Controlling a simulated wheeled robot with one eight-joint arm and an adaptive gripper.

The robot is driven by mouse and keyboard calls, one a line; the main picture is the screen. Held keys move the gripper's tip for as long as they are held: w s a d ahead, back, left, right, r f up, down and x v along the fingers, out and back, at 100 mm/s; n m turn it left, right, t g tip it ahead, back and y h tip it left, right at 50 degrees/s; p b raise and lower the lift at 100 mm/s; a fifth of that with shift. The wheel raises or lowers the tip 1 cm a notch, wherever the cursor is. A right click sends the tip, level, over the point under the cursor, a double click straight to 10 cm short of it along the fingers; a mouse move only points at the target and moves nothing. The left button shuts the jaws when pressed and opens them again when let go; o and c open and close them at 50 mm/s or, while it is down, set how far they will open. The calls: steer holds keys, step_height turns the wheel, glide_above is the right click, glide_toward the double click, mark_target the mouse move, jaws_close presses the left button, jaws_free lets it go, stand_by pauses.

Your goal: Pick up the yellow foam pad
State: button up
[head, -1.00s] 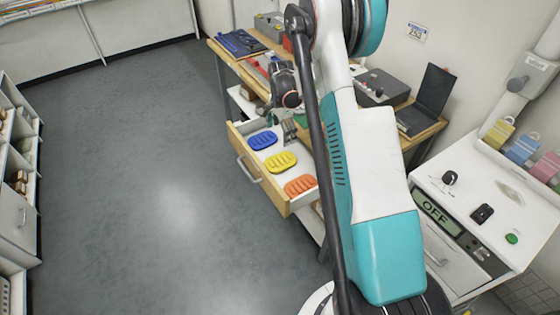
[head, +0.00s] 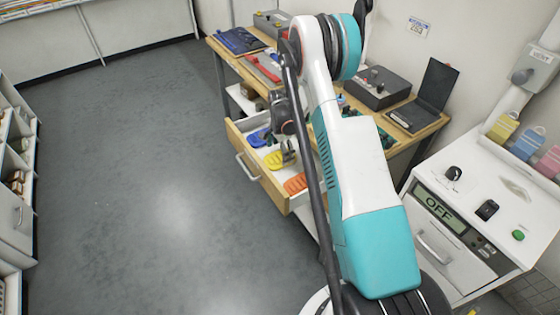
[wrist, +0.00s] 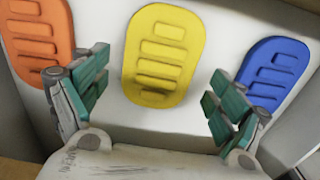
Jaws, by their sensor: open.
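The yellow foam pad (wrist: 160,62) lies flat in an open drawer, between the orange pad (wrist: 38,38) and the blue pad (wrist: 274,72) in the wrist view. In the head view the yellow pad (head: 273,160) is partly covered by my gripper (head: 288,158). In the wrist view my gripper (wrist: 158,97) is open and empty. Its two green-padded fingers stand apart on either side of the yellow pad's near end. I cannot tell how far above the pad they are.
A white cabinet (head: 470,195) with an OFF display stands at right. The floor at left is clear.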

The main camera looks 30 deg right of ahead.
step_height(320, 180, down, 2)
steer(key=shift+f, duration=0.1)
steer(key=c, duration=1.1)
steer(key=shift+c, duration=0.2)
steer(key=shift+r, duration=0.2)
